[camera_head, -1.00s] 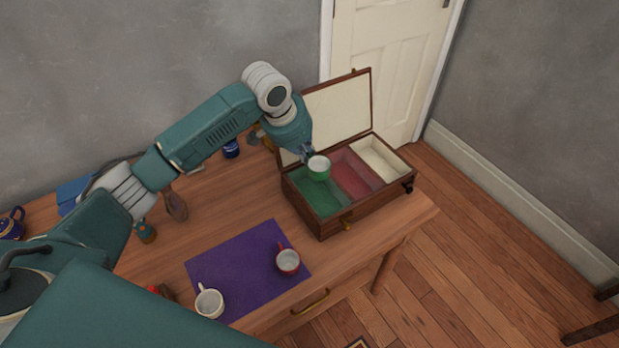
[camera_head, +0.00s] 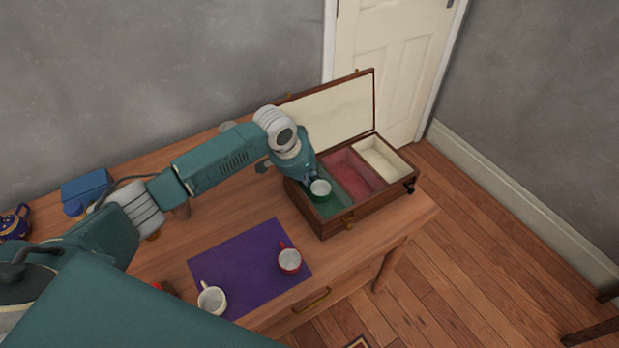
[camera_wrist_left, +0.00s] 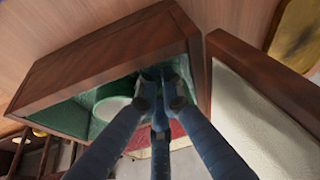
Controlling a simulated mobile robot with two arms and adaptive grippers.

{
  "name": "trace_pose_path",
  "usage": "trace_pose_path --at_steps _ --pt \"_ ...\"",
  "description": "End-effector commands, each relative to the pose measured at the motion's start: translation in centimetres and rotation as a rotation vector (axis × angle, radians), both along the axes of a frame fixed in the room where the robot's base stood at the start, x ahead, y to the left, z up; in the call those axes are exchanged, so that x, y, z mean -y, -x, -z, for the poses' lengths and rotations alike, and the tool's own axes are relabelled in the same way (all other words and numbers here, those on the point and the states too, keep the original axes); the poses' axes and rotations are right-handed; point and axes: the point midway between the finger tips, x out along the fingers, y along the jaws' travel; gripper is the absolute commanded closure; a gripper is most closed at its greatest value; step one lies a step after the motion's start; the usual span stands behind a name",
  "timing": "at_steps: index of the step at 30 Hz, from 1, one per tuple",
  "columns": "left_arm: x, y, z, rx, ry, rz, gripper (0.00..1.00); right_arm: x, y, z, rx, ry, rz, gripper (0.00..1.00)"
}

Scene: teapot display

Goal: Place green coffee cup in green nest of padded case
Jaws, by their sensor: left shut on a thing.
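The green coffee cup (camera_head: 320,188) is upright, low in the green nest (camera_head: 333,208) of the open padded case (camera_head: 370,208). I cannot tell whether it touches the nest's floor. My left gripper (camera_head: 311,184) is shut on the cup at its far-left side. In the left wrist view the fingers (camera_wrist_left: 160,98) reach into the green compartment, and the cup (camera_wrist_left: 110,108) shows partly behind them. The red nest (camera_head: 354,174) and the cream nest (camera_head: 383,158) are empty. My right gripper is not in view.
A red cup (camera_head: 289,261) stands on the purple mat (camera_head: 235,262), and a white cup (camera_head: 212,299) stands at its near-left edge. A blue box (camera_head: 86,187) and a dark blue teapot (camera_head: 14,224) are at the left. The case's raised lid (camera_head: 335,112) stands behind the nests.

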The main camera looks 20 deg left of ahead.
Motion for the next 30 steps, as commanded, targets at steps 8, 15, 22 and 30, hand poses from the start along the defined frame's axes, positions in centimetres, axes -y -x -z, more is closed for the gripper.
trace_pose_path --at_steps 8,15,22,30 --pt "0.0 0.0 0.4 -0.001 0.000 0.000 0.86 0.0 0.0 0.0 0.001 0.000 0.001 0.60" --pt "0.0 0.0 0.2 0.000 0.000 0.000 0.86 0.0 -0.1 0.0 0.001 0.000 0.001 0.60" --pt "-0.5 0.9 -2.7 0.003 -0.001 0.001 0.86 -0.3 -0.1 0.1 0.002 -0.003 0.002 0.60" --pt "-1.4 2.8 -8.2 0.003 0.000 0.001 0.86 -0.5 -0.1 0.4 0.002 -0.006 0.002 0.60"
